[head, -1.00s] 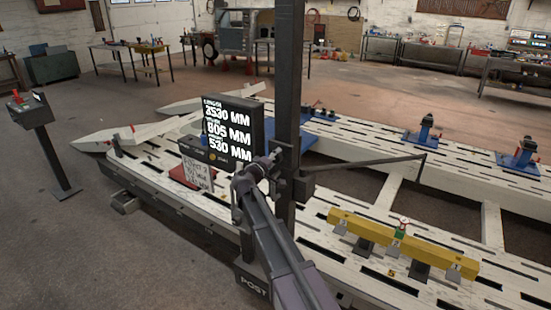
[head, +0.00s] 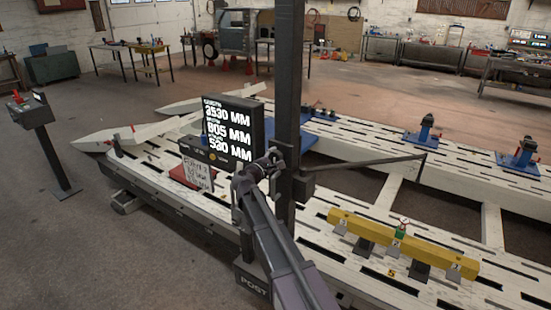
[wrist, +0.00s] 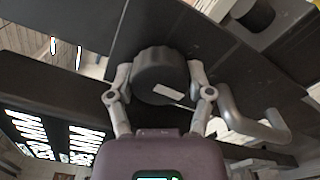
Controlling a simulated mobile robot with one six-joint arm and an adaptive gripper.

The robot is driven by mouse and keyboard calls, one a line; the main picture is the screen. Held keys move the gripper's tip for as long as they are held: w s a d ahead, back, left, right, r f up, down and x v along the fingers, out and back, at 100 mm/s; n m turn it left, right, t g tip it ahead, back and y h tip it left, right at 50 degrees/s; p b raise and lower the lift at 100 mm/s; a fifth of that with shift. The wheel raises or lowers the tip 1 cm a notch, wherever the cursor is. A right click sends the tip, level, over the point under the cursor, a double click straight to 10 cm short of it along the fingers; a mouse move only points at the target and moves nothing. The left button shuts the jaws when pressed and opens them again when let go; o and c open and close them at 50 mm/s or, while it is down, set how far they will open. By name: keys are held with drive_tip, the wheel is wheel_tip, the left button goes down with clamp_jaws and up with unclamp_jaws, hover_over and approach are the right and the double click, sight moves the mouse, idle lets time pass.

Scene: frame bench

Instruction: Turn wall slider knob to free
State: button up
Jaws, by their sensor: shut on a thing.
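The slider knob (wrist: 158,72) is a dark, round, ribbed knob on a dark slider block, seen close in the wrist view. A pale mark (wrist: 169,91) shows on its lower right face. My gripper (wrist: 160,80) has one finger on each side of the knob and is shut on it. In the head view my gripper (head: 268,163) is at the dark upright post (head: 289,80), beside the display; the knob cannot be made out there. I cannot read any lock or free label.
A display (head: 232,130) with white millimetre figures stands just left of the post. A curved grey handle (wrist: 250,122) is right of the knob. A thin arm (head: 370,163) reaches right from the post. A yellow beam (head: 375,236) lies on the white slotted bench (head: 345,262).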

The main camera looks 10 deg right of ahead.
drive_tip(key=shift+n, duration=0.4)
drive_tip(key=o, duration=1.1)
drive_tip(key=shift+o, duration=0.2)
drive_tip(key=v, duration=1.2)
